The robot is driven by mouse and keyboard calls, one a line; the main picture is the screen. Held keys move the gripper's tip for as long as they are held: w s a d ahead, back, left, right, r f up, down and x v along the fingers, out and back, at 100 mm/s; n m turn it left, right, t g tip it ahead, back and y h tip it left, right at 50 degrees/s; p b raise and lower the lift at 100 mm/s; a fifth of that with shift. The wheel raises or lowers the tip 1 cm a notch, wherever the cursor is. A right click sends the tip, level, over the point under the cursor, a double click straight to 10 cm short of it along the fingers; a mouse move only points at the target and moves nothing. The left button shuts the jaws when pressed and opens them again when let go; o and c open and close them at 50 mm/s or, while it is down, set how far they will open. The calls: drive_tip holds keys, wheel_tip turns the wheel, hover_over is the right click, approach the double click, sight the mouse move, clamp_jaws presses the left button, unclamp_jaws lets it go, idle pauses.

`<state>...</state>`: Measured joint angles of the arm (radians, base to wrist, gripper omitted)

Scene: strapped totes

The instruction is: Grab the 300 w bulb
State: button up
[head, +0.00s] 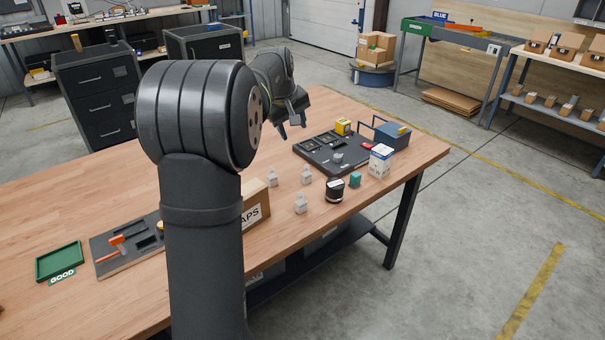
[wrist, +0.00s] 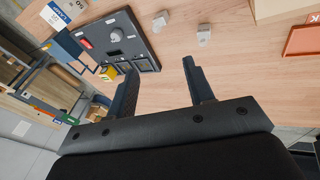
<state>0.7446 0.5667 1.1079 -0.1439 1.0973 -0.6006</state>
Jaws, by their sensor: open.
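No label reading 300 W is legible in either view, so I cannot tell which item is the bulb. A white and blue carton (head: 381,161) stands upright near the right end of the workbench; part of it shows in the wrist view (wrist: 62,14). A small yellow box (head: 343,126) sits at the far edge of a dark panel (head: 318,160), also visible in the wrist view (wrist: 107,73). Several small pale pieces (head: 300,203) stand on the wood. My gripper (head: 292,122) is open and empty above the bench, left of the panel; its spread fingers show in the wrist view (wrist: 160,72).
A blue box with a handle (head: 391,134), a dark round container (head: 335,190) and a teal item (head: 355,180) stand around the panel. A cardboard box (head: 256,203) is at the near edge. A green tray (head: 58,262) lies at left.

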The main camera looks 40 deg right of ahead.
drive_tip(key=w+d+f+m+g, duration=0.15)
drive_tip(key=w+f+m, duration=0.35)
drive_tip(key=m, duration=1.1)
approach(306, 174)
drive_tip(key=shift+h, duration=0.3)
drive_tip(key=f, duration=0.2)
drive_tip(key=w+d+f, duration=0.1)
drive_tip(key=f, duration=0.1)
drive_tip(key=w+d+f, duration=0.1)
drive_tip(key=f, duration=0.1)
drive_tip(key=x, duration=0.5)
drive_tip(key=shift+s+d, duration=0.2)
drive_tip(key=shift+s, duration=0.2)
clamp_jaws()
